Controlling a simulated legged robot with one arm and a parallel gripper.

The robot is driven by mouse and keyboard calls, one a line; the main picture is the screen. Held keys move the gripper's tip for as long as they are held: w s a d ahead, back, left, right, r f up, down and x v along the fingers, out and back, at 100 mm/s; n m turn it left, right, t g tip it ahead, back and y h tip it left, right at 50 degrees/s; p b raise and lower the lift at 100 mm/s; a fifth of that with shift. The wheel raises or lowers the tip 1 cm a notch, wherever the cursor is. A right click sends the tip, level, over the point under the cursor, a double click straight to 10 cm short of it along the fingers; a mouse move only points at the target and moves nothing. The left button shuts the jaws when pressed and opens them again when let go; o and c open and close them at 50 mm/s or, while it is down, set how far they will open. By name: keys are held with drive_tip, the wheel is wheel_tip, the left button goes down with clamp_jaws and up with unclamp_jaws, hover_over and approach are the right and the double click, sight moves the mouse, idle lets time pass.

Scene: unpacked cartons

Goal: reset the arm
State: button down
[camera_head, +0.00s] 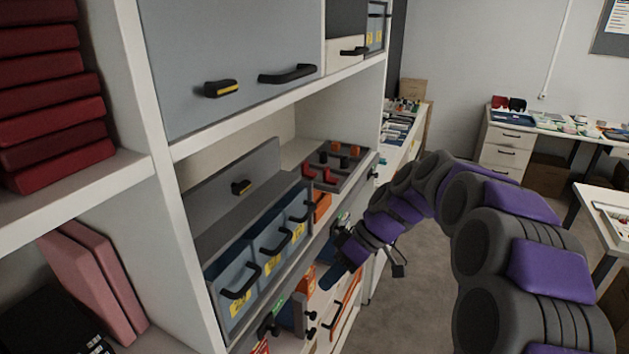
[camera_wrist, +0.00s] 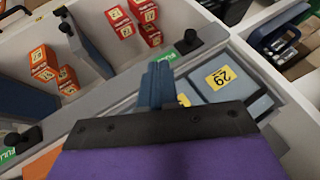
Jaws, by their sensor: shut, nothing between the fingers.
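My arm, grey with purple panels, curves in from the lower right of the head view and reaches left toward the shelf unit (camera_head: 161,200). My gripper (camera_head: 332,277) points down and left in front of the lower part of the unit. In the wrist view my gripper (camera_wrist: 157,84) shows its blue fingers pressed together, with nothing between them. The fingers are above an open drawer with grey dividers (camera_wrist: 85,45). I cannot tell whether they touch it.
Blue bins with black handles (camera_head: 238,283) and a tray with red and dark items (camera_head: 340,168) are close by. Desks (camera_head: 508,137) stand at the back right. Grey floor (camera_head: 425,300) is open between the shelf and my arm.

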drive_tip(key=s+d+f+m+h, duration=0.1)
drive_tip(key=s+m, duration=0.3)
drive_tip(key=s, duration=0.6)
drive_tip(key=s+d+f+m+h, duration=0.1)
drive_tip(key=s+d+m+h, duration=0.3)
drive_tip(key=s, duration=0.7)
drive_tip(key=s+d+f+m+h, duration=0.1)
drive_tip(key=s+d+m+h, duration=0.1)
drive_tip(key=s, duration=0.9)
drive_tip(key=shift+s+d+m+h, duration=0.3)
drive_tip(key=shift+d+m, duration=0.4)
drive_tip(key=shift+m, duration=0.2)
drive_tip(key=shift+a, duration=0.1)
